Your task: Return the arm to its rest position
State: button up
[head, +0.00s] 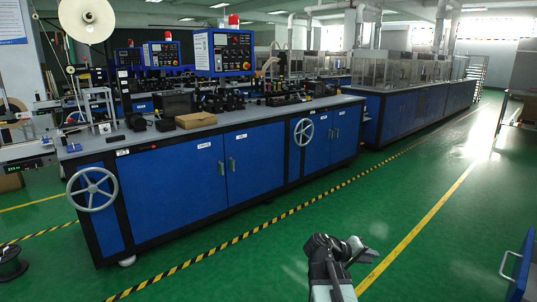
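My arm rises from the bottom edge of the head view, right of the middle, and bends over at its top. My gripper (361,250) is at its upper right end, over the green floor. It is small and partly turned away, so I cannot tell whether its fingers are apart. I see no object held in it. It is apart from the blue machine bench behind it.
A long blue machine bench (170,190) with handwheels runs along the left and back. A black spool (11,266) lies on the floor at left. A blue cart (521,268) stands at right. Green floor (430,225) around my arm is clear.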

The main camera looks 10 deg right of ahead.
jog(key=s+a+f+y, duration=0.1)
jog(key=a+f+y, duration=0.3)
jog(key=a, duration=0.7)
jog(key=s+a+f+n+g+y, duration=0.15)
jog(key=a+f+y, duration=0.25)
jog(key=a, duration=0.8)
jog(key=s+a+f+y, duration=0.2)
jog(key=a+f+y, duration=0.25)
jog(key=a, duration=0.65)
notch_tip(320, 180, up, 30)
jog(key=p, duration=3)
jog(key=shift+a, duration=0.45)
jog(key=shift+s+f, duration=0.1)
jog(key=shift+f, duration=0.05)
